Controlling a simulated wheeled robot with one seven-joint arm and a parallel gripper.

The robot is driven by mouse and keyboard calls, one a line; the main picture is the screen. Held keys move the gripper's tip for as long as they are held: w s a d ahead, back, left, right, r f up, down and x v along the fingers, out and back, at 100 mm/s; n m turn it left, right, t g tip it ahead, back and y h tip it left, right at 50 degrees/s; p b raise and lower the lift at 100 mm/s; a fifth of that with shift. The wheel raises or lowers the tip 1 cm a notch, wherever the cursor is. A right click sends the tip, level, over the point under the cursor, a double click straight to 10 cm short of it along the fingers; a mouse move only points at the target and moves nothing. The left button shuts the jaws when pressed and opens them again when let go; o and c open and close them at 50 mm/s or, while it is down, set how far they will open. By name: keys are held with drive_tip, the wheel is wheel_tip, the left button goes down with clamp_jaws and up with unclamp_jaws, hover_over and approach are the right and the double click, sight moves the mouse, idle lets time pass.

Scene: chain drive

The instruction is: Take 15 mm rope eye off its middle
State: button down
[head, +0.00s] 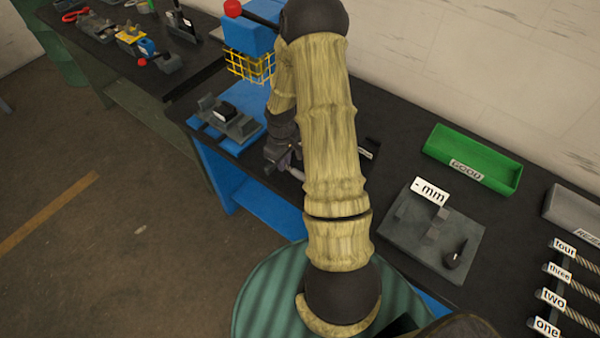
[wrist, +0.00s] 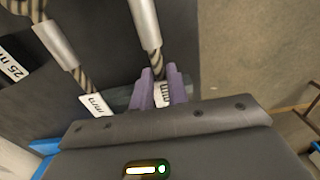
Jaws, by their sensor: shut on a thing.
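My gripper (wrist: 160,84) has purple fingers, shut on the tagged end of a rope piece. That piece has a silver sleeve (wrist: 145,22) and a short dark-tan rope (wrist: 159,60) running down between the fingers. A white tag (wrist: 163,95) between the fingers shows "mm"; its number is hidden, so I cannot read whether it is 15. In the head view my gripper (head: 284,158) is low over the dark bench, left of my arm, and the rope piece there is too small to make out clearly.
In the head view are a green GOOD tray (head: 472,158), a grey gauge plate (head: 433,235) and labelled ropes (head: 572,294) at right.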

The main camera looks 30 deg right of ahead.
drive_tip(key=shift+r, duration=0.1)
wheel_tip(320, 180, up, 10)
drive_tip(key=b, duration=0.1)
idle(0.3)
idle(0.4)
